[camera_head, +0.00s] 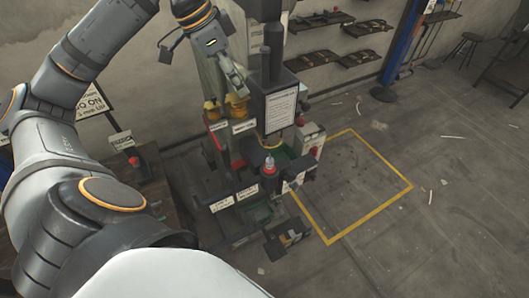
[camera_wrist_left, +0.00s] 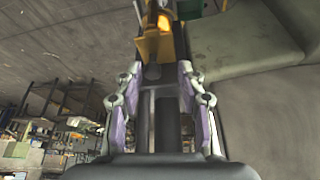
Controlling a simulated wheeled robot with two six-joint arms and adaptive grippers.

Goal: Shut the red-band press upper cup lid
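The press (camera_head: 280,105) stands in the middle of the head view, with a dark column and a white notice. Red parts show low on its left side, but I cannot make out a clear band. Two yellow cup-like parts (camera_head: 236,106) sit on its left; I cannot tell which is the upper cup or how its lid stands. My left gripper (camera_head: 238,88) points down just above the right yellow part. In the left wrist view its purple-padded fingers (camera_wrist_left: 160,72) are apart, with a yellow part (camera_wrist_left: 150,47) beyond the tips. My right gripper is not in view.
A red button box (camera_head: 135,163) is on the left bench. Wall shelves (camera_head: 345,58) are behind. A yellow-outlined floor area (camera_head: 350,185) to the right is clear.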

